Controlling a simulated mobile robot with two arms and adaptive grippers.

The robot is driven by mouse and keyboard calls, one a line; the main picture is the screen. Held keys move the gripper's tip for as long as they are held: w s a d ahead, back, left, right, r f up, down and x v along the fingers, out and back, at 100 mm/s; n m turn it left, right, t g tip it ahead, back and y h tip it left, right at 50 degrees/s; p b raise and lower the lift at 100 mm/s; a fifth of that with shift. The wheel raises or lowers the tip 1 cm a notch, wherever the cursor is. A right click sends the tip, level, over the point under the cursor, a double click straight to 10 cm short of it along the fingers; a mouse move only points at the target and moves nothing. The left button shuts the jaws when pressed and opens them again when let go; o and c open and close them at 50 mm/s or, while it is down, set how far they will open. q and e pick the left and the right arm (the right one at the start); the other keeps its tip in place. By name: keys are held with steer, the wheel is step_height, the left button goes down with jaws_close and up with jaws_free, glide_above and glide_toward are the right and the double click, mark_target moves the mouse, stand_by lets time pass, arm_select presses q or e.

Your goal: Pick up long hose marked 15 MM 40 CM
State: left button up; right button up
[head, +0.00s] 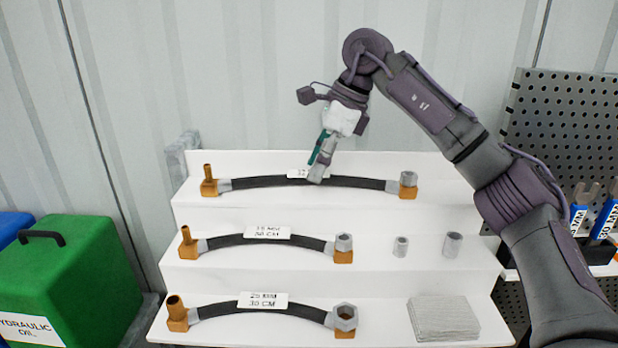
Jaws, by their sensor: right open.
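The longest hose (258,182) lies on the top step of the white stepped stand. It is black with grey collars, a brass elbow fitting at its left end and a grey nut on brass at its right. Its white label (296,173) is mostly hidden behind my right gripper, so the marking cannot be read in full. My right gripper (317,172) is over the middle of this hose with its fingertips at the hose. It is open; whether it touches the hose cannot be told. My left gripper is not in view.
A shorter hose (240,241) lies on the middle step, beside two small grey sleeves (400,246). A hose marked 25 MM 30 CM (230,308) and a grey stack (443,319) are on the bottom step. A green box (75,270) stands left, a perforated panel (565,120) right.

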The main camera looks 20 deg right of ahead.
steer(key=shift+x, duration=1.2)
steer(key=shift+w, duration=0.1)
jaws_close()
steer(key=shift+r, duration=0.1)
